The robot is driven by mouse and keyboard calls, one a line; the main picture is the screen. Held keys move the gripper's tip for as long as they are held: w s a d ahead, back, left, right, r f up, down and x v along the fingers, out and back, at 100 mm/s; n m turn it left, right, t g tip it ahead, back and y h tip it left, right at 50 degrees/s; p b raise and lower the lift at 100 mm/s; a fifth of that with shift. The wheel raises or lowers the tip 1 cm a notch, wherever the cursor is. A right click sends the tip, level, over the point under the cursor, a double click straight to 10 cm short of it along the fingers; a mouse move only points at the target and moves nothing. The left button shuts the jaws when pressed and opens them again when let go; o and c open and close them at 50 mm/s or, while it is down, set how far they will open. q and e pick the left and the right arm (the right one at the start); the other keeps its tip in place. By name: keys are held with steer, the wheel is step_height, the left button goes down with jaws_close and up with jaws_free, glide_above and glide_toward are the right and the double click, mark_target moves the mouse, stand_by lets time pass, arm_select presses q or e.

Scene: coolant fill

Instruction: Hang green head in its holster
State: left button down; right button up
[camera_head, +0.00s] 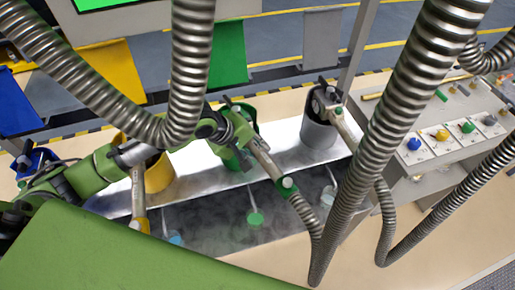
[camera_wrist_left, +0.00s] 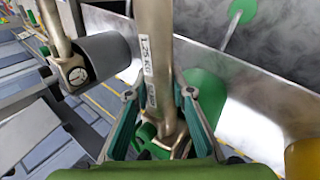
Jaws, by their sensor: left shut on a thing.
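The green head (camera_head: 262,155) is a tan-grey tube with a green collar and a hose at its lower end. My left gripper (camera_head: 240,132) is shut on its upper part. In the left wrist view, the head (camera_wrist_left: 154,60) stands between the two fingers of the gripper (camera_wrist_left: 159,95), with a weight label on the tube and a green lever low down. The green holster (camera_head: 243,112) is right at the gripper; its cup also shows in the left wrist view (camera_wrist_left: 207,90). The gripper hides the holster's mouth, so I cannot tell whether the nozzle is inside. My right gripper is out of view.
A grey holster (camera_head: 318,133) with its head stands to the right, a yellow holster (camera_head: 158,175) with its head to the left, a blue one (camera_head: 36,158) at far left. Thick metal hoses (camera_head: 400,120) cross the foreground. A button panel (camera_head: 445,140) stands at right.

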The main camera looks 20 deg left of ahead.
arm_select(q)
steer(key=shift+s+f, duration=0.1)
steer(key=shift+f, duration=0.1)
steer(key=c, duration=1.7)
jaws_free()
steer(key=shift+f, duration=0.15)
steer(key=v, duration=1.2)
